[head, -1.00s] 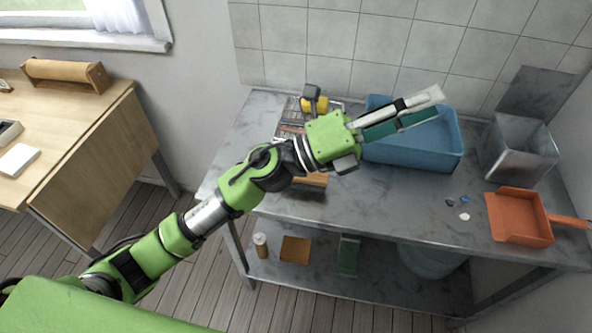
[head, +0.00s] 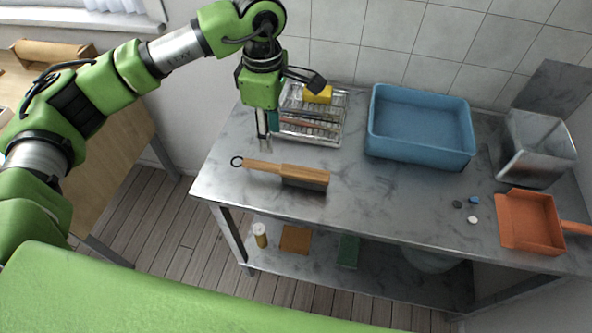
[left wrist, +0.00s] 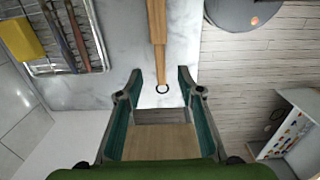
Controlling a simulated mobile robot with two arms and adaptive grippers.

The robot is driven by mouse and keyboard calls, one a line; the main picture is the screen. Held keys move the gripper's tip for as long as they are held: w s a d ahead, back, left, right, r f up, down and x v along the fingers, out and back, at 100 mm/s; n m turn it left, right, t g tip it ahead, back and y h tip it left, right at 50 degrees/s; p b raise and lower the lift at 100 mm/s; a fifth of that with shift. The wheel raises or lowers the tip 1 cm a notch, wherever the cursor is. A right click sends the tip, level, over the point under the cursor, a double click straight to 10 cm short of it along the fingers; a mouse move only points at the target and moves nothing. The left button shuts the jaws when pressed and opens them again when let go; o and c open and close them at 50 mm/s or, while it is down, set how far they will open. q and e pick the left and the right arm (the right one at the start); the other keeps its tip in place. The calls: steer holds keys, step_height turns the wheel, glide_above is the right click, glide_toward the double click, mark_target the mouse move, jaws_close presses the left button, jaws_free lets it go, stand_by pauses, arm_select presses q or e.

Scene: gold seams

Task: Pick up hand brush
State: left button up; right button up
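The hand brush (head: 304,174) lies on the metal table near its front left, with dark bristles, a wooden handle pointing left and a black ring at the handle's end. In the left wrist view its handle (left wrist: 157,30) comes in from the top, and the ring lies between my fingertips in the picture. My left gripper (head: 265,148) points down, open and empty, above the table just behind the handle; it also shows in the left wrist view (left wrist: 159,84). My right gripper is not in view.
A wire rack (head: 322,132) with a yellow item stands close behind my left gripper. A blue tub (head: 420,153) is at the back, a metal bin (head: 535,165) and an orange dustpan (head: 530,222) at the right. Small fragments (head: 472,219) lie near the dustpan.

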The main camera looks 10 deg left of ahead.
mark_target(274, 166)
arm_select(q)
step_height(274, 166, down, 8)
steer(key=shift+r+p, duration=0.1)
steer(key=shift+p, duration=0.65)
step_height(274, 166, down, 5)
steer(key=shift+r+p, duration=0.1)
steer(key=shift+p, duration=1.05)
steer(key=shift+w+f, duration=0.1)
steer(key=shift+f, duration=0.15)
jaws_close()
